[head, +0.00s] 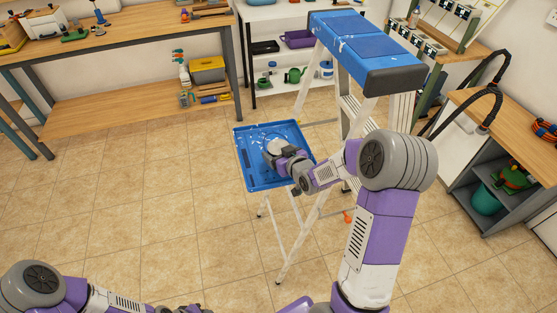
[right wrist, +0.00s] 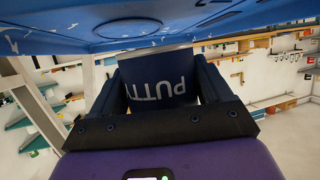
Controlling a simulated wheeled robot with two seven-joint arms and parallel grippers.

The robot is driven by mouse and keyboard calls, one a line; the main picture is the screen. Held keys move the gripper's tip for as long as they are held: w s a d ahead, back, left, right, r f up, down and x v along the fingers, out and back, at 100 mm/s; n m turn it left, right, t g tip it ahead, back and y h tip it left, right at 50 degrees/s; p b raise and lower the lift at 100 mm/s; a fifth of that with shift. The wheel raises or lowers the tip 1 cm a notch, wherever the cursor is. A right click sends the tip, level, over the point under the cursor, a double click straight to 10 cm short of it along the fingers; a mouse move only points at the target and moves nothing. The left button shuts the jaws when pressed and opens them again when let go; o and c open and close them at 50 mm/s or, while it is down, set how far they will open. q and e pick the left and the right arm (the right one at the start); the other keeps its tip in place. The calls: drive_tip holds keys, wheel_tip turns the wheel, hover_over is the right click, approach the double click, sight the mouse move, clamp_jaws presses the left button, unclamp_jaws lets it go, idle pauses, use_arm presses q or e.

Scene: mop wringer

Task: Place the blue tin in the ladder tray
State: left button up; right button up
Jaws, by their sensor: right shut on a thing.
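The blue tin (right wrist: 158,78) shows its dark blue side with "PUTTY" upside down in the right wrist view. In the head view only its pale top (head: 276,146) shows clearly, with the gripper hiding much of the rest. My right gripper (head: 279,155) is shut on the tin, one finger on each side. The tin is at the blue ladder tray (head: 252,178), within its outline in the head view. I cannot tell whether its base touches the tray floor.
The stepladder's blue top step (head: 360,45) stands above and right of the tray. A workbench (head: 130,35) is at the back left, shelves (head: 290,75) at the back and a wooden-topped bench (head: 510,120) at the right. The tiled floor (head: 150,190) left of the ladder is clear.

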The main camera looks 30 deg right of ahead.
drive_tip(key=shift+f+b, duration=0.3)
drive_tip(key=shift+f, duration=1.1)
drive_tip(key=shift+f, duration=0.1)
drive_tip(key=o, duration=0.7)
drive_tip(key=shift+f, duration=0.1)
drive_tip(key=o, duration=0.4)
